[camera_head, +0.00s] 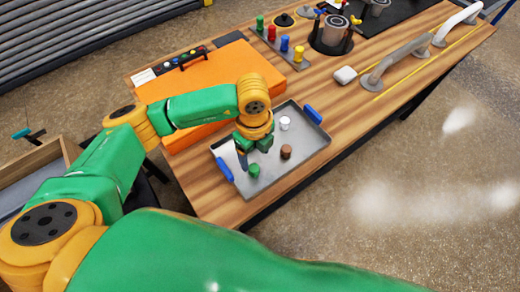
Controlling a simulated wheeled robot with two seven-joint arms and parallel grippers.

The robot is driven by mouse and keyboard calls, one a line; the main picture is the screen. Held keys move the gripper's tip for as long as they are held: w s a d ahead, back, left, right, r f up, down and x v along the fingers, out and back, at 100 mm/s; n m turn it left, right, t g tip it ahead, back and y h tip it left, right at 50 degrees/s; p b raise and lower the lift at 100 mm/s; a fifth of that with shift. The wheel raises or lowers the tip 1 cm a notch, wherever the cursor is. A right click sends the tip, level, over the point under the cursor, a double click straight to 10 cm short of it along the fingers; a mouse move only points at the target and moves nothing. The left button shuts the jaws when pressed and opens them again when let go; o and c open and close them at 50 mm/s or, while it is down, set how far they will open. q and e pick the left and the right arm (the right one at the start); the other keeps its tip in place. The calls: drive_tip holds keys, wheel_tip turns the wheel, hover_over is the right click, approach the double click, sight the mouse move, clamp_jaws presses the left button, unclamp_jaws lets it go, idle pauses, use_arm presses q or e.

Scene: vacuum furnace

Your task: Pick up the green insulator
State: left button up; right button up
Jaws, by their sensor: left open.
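The green insulator (254,170) is a small cylinder standing in the grey metal tray (303,157), near its front left side. My left gripper (253,153) is open and points down over the tray, just behind and above the green insulator in the picture. One fingertip shows beside it on the left; I cannot tell whether anything touches. A white insulator (285,124) and a brown one (286,152) stand in the same tray, to the right of the gripper. My right gripper is not in view.
The tray has blue handles (313,115). An orange case (203,80) lies behind it on the wooden table (345,110). Farther back are a rack with coloured pegs (284,43), a round metal vessel (333,32) and grey bar handles (395,62).

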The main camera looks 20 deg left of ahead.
sight(254, 168)
use_arm(q)
drive_tip(key=shift+s+a+f+p, duration=0.1)
drive_tip(key=shift+s+f+p, duration=0.6)
drive_tip(key=shift+f, duration=0.35)
wheel_tip(254, 168, down, 3)
drive_tip(key=shift+s+r, duration=0.1)
drive_tip(key=shift+s, duration=0.05)
drive_tip(key=shift+w+f, duration=0.35)
drive_tip(key=shift+w, duration=0.05)
drive_tip(key=shift+c, duration=0.6)
drive_tip(key=shift+s+r, duration=0.15)
drive_tip(key=shift+s, duration=0.05)
clamp_jaws()
drive_tip(key=shift+w, duration=0.1)
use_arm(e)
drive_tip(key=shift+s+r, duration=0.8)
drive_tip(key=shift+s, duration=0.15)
